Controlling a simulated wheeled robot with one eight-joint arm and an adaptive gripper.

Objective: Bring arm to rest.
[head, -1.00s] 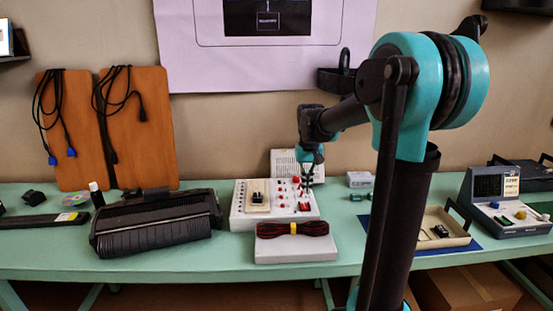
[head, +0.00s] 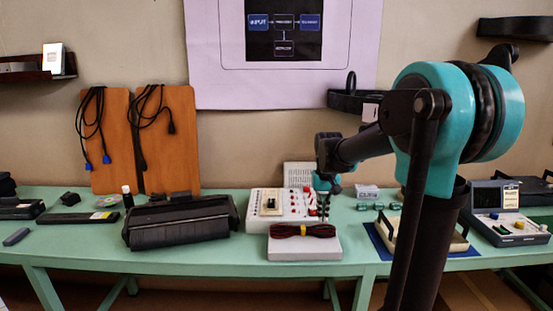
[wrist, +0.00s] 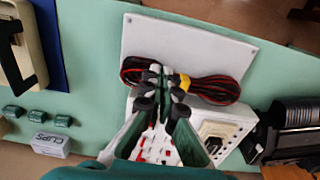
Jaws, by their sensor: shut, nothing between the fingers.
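My gripper (wrist: 165,85) is shut and empty, with its fingertips together in the wrist view. In the head view my gripper (head: 325,207) points down near the right edge of a white board with knobs and red parts (head: 260,218). In the wrist view the fingers hang above the same board (wrist: 232,125), with the tips in front of the red and black cable bundle (wrist: 215,88). I cannot tell the exact height. My arm (head: 365,146) reaches from the right side of the head view, bent downward at the wrist.
A white box (head: 290,249) lies under the cable bundle at the table's front. A black printer-like device (head: 180,226) stands to the left. A box labelled clips (head: 366,191) and green parts stand right of my gripper. A tray on a blue mat (head: 457,243) lies further right.

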